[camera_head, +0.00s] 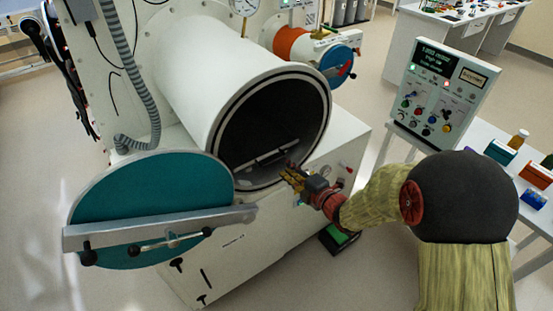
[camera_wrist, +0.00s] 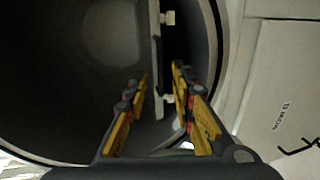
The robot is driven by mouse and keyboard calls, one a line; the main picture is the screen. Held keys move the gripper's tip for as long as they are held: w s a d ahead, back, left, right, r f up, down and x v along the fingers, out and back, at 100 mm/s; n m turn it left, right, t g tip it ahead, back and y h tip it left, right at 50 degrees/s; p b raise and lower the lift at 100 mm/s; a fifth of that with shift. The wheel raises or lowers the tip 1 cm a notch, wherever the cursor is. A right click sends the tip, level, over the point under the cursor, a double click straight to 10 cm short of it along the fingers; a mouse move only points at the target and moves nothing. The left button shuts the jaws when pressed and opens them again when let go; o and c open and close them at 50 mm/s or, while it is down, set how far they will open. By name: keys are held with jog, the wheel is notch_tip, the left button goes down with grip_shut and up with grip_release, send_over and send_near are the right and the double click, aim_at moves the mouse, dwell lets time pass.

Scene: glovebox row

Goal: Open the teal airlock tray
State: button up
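The large white airlock cylinder (camera_head: 190,85) has its round teal door (camera_head: 130,195) swung open to the left. Inside the dark bore, low down, lies the tray (camera_head: 270,156), seen as a pale grey strip with small posts. In the wrist view the tray's edge (camera_wrist: 157,50) runs upright in the picture, with light posts on its side. My gripper (camera_head: 290,172) is at the lower right of the airlock mouth. In the wrist view my gripper (camera_wrist: 160,78) has its yellow fingers apart, with the tray edge showing between them. I cannot tell whether they touch it.
A smaller orange airlock (camera_head: 293,44) with a blue door is behind. A control panel (camera_head: 440,95) stands at the right, beside a white table with bottles and coloured boxes. The door's grey bar (camera_head: 160,228) reaches towards the mouth. Open floor lies in front.

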aim_at(276, 160)
jog(key=b+x, duration=0.1)
jog(key=x, duration=0.6)
jog(key=shift+w+a+f, duration=0.15)
jog(key=shift+w+a, duration=0.05)
jog(key=shift+w, duration=0.05)
grip_shut()
dwell(0.7)
